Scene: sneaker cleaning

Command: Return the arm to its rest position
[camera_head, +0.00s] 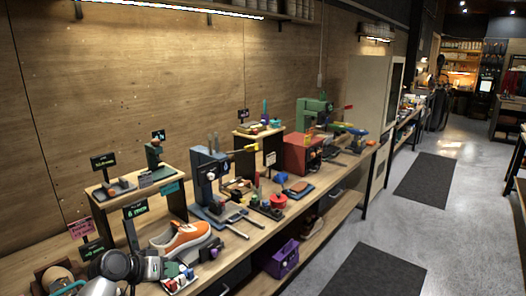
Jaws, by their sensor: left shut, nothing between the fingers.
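My left arm comes in at the lower left corner. Its gripper (172,269) is shut and empty, low over the near end of the workbench (241,253). It is close to an orange sneaker with a white sole (181,240), which rests on the bench just behind it. I cannot tell whether the gripper touches the small tray with red and dark items (184,281) beside it. My right gripper is not in view.
A blue-grey press (208,177), a red box (302,153) and a green machine (315,110) stand along the bench. A raised wooden shelf (133,189) stands behind the sneaker. A purple crate (281,259) sits below. The floor at right is open, with dark mats (426,179).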

